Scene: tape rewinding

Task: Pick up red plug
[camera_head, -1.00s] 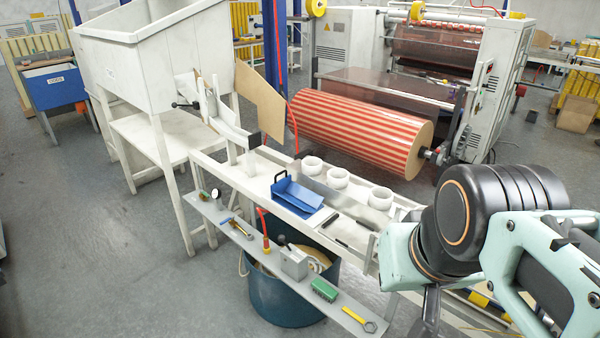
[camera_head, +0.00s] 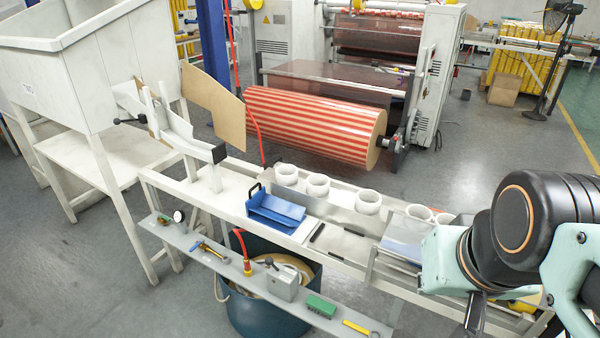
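A red upright piece (camera_head: 247,265) with a curved red top stands on the narrow grey shelf in front of the white bench. It is the only small red item I see there; I cannot tell for certain that it is the red plug. My arm fills the lower right of the view, well to the right of the red piece and apart from it. A dark part at its end, perhaps my gripper (camera_head: 476,314), shows below the pale green link. Its fingers cannot be made out.
The shelf (camera_head: 213,262) also holds a hammer (camera_head: 210,251), a grey block (camera_head: 283,282), a green brush (camera_head: 320,306) and a yellow wrench (camera_head: 357,327). A teal bin (camera_head: 262,318) stands below. A blue tray (camera_head: 275,208) and several white rolls (camera_head: 368,201) are on the bench.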

